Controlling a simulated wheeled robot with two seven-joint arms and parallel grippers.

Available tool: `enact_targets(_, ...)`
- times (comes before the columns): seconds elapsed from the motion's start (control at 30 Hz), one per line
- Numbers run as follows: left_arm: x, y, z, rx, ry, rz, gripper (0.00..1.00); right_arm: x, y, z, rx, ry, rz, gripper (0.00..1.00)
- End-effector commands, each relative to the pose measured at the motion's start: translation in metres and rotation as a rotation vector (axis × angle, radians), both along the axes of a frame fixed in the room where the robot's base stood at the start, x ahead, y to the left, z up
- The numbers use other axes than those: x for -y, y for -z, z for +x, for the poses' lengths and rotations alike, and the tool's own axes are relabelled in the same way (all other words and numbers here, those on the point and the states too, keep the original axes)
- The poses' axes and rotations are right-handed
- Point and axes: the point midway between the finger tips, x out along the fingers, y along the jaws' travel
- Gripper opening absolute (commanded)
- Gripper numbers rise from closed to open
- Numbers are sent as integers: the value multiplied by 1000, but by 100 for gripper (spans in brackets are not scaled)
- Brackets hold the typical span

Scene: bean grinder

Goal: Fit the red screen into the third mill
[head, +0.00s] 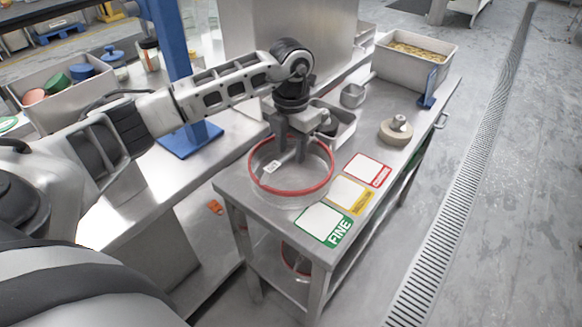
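A round screen with a red rim (252,172) sits at the near left end of the steel table, level as far as I can see. My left gripper (289,156) comes down over its far side, with its fingers reaching inside the ring. A small white tag (271,167) shows inside the ring, by the fingers. I cannot tell whether the fingers grip anything. My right gripper is out of view. I cannot make out which equipment is the third mill.
Green FINE (322,223), yellow (349,194) and red (367,170) cards lie on the steel table (385,198). A round weight-like object (396,130), a metal cup (353,95) and a bin (416,56) stand beyond. A blue post (172,70) rises left. Another ring (290,262) is on the lower shelf.

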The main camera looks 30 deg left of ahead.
Motion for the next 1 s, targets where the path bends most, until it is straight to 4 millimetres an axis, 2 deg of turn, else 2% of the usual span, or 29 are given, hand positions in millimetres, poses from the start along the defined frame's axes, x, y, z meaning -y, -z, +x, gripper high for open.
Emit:
enact_targets(0.4, 0, 2, 0, 0, -1, 0, 37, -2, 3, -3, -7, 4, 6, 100)
enact_targets(0.43, 0, 2, 0, 0, -1, 0, 34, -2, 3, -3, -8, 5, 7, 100)
enact_targets(0.5, 0, 2, 0, 0, -1, 0, 15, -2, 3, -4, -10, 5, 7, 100)
enact_targets(0.57, 0, 2, 0, 0, -1, 0, 0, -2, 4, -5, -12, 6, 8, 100)
enact_targets(1.0, 0, 2, 0, 0, -1, 0, 0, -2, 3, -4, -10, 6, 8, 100)
